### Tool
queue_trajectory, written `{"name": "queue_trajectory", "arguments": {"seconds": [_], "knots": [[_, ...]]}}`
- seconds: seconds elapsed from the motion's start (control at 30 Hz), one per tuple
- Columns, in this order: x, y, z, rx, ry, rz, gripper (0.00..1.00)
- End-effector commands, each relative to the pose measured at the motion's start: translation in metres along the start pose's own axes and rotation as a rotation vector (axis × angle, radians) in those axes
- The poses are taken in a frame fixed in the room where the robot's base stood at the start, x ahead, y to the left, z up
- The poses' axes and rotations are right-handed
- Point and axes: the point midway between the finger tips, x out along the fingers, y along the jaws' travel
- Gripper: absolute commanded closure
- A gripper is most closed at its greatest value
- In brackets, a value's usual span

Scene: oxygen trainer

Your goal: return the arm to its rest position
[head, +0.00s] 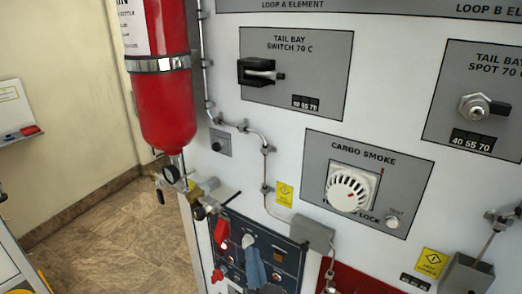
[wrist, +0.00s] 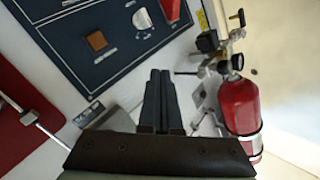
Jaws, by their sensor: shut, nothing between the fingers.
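My gripper (wrist: 160,76) shows in the wrist view as two black fingers pressed together, with nothing between them. Its dark mount fills the bottom of that view. The fingers point toward the dark blue switch panel (wrist: 80,30) and appear apart from it, though the exact gap cannot be told.
A red extinguisher bottle (head: 168,100) with brass valve fittings (head: 172,176) hangs left of the white trainer wall; it also shows in the wrist view (wrist: 240,110). The wall carries a cargo smoke dial (head: 350,190), a tail bay switch (head: 258,72) and conduit. Open floor (head: 120,240) lies left.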

Motion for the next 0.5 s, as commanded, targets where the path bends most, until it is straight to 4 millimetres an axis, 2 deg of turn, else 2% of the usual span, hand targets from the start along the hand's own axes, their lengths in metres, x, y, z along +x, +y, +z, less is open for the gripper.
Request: {"name": "queue_trajectory", "arguments": {"seconds": [0.03,0.17,0.2,0.27,0.3,0.4,0.5], "knots": [[0.005,-0.023,-0.035,-0.047,0.061,-0.031,1.0],[0.002,-0.078,-0.119,-0.181,0.215,-0.087,1.0],[-0.003,-0.095,-0.145,-0.223,0.267,-0.099,1.0],[-0.014,-0.119,-0.183,-0.285,0.346,-0.112,1.0],[-0.024,-0.136,-0.208,-0.325,0.403,-0.118,1.0],[-0.056,-0.173,-0.265,-0.417,0.544,-0.122,1.0],[-0.092,-0.201,-0.31,-0.489,0.673,-0.113,1.0]]}}
